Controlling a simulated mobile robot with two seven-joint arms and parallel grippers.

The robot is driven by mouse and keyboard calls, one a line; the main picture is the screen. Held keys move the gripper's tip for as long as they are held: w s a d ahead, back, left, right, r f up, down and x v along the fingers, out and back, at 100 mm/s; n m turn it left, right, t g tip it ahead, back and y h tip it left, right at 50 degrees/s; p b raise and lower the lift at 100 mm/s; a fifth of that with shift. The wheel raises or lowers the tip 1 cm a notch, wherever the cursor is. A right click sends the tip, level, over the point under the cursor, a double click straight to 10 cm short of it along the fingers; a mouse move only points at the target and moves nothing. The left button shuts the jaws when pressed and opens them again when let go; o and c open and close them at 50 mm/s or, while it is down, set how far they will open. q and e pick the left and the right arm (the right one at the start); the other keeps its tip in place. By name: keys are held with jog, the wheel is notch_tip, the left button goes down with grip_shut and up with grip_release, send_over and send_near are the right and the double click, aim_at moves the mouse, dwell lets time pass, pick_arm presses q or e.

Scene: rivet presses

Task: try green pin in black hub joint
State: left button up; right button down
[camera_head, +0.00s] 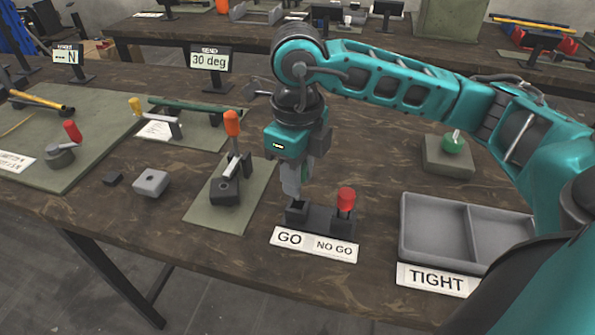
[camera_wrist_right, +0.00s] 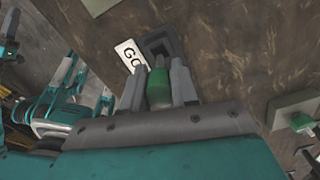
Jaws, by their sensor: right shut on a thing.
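My right gripper (camera_head: 295,186) points down just above the GO side of the dark gauge holder (camera_head: 322,218). In the right wrist view, its fingers (camera_wrist_right: 159,88) are shut on the green pin (camera_wrist_right: 159,90). The pin's lower end is hidden, so I cannot tell whether it is in the holder or just above it. A dark block with a hole (camera_head: 222,193) sits on a green mat under an orange-handled lever (camera_head: 232,124); I cannot tell whether it is the black hub. A small black block (camera_head: 112,179) lies further left.
A red-topped pin (camera_head: 346,200) stands at the NO GO side, close to my gripper. A grey two-part tray (camera_head: 434,205) labelled TIGHT stands right. A green knob (camera_head: 453,144) sits on a block behind it. A grey block (camera_head: 151,183) lies left.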

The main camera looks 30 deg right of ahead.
pick_arm(q)
jog(key=shift+f+b, duration=1.9)
pick_arm(e)
jog(key=shift+f, duration=1.95)
jog(key=c, duration=0.8)
grip_release()
jog(key=shift+r, duration=0.35)
notch_tip(320, 180, up, 11)
jog(key=p, duration=0.2)
jog(key=shift+r+p, duration=0.1)
jog(key=shift+p, duration=0.25)
pick_arm(q)
jog(key=shift+w+d+r, duration=0.1)
jog(key=shift+d+r, duration=0.1)
jog(key=shift+r, duration=0.8)
jog(key=shift+w+d+r, duration=0.1)
jog(key=shift+d+r, duration=0.05)
jog(key=shift+r, duration=0.85)
pick_arm(e)
jog(key=shift+r, duration=0.55)
